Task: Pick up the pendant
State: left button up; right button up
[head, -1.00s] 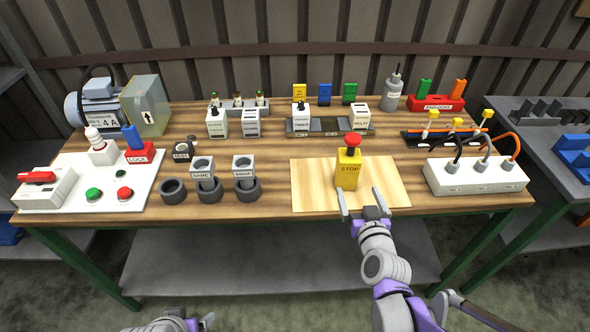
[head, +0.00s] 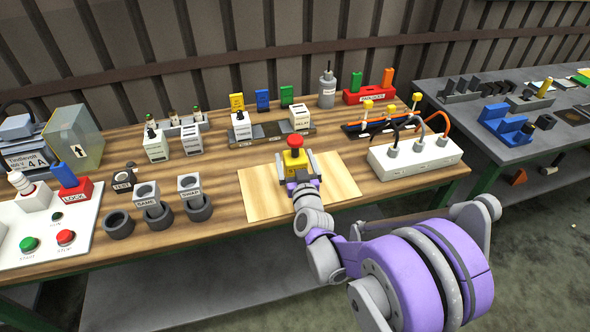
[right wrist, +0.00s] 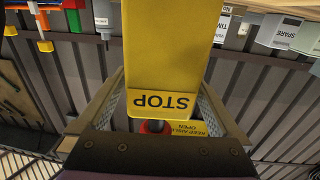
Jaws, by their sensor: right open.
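The pendant (head: 295,158) is a yellow box with a red mushroom button on top. It stands upright on a pale wooden board (head: 341,184) near the table's front edge. My right gripper (head: 297,168) is around it, with one finger on each side. In the right wrist view the pendant (right wrist: 172,50) shows upside down with its STOP label, between the two open fingers of the gripper (right wrist: 163,78). Small gaps seem to remain beside the box, but contact is hard to tell. My left gripper is out of view.
A white socket box (head: 415,155) with plugged cables stands right of the board. Grey ring holders (head: 118,226) stand to the left, and a white panel with buttons (head: 85,215) lies beyond them. Relay and timer blocks (head: 300,118) stand behind. A grey side table (head: 490,140) is at the right.

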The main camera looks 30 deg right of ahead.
jog(key=x, duration=0.2)
jog(key=shift+w+d, duration=0.1)
jog(key=shift+w, duration=0.2)
jog(key=shift+s, duration=0.1)
grip_shut()
